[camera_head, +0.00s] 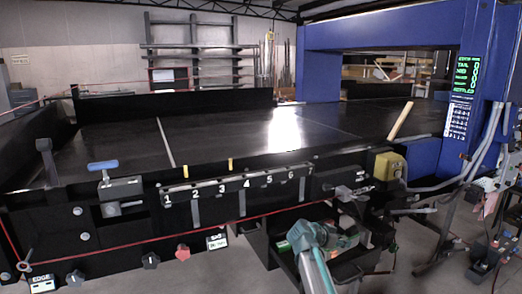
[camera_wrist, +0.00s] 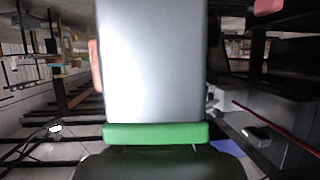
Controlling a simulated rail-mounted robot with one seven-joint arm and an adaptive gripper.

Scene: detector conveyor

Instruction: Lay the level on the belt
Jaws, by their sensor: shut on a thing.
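The level appears to be the green bar (camera_wrist: 155,134) across the lower middle of the wrist view. My gripper (camera_wrist: 157,150) is shut on it; the dark gripper body fills the bottom edge and the fingertips are barely visible. A small green part of the level (camera_head: 283,246) shows in the head view beside my teal-and-grey arm, low in front of the conveyor's front panel. The black belt (camera_head: 220,137) lies above and behind it, and the level is apart from the belt. A large grey surface above the green bar blocks much of the wrist view; I cannot tell what it is.
A numbered panel (camera_head: 236,189) and a red cord run along the belt's front. A blue gantry (camera_head: 380,36) spans the belt at right. A pale wooden stick (camera_head: 400,120) leans near a yellow box (camera_head: 388,165). The belt's middle is clear.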

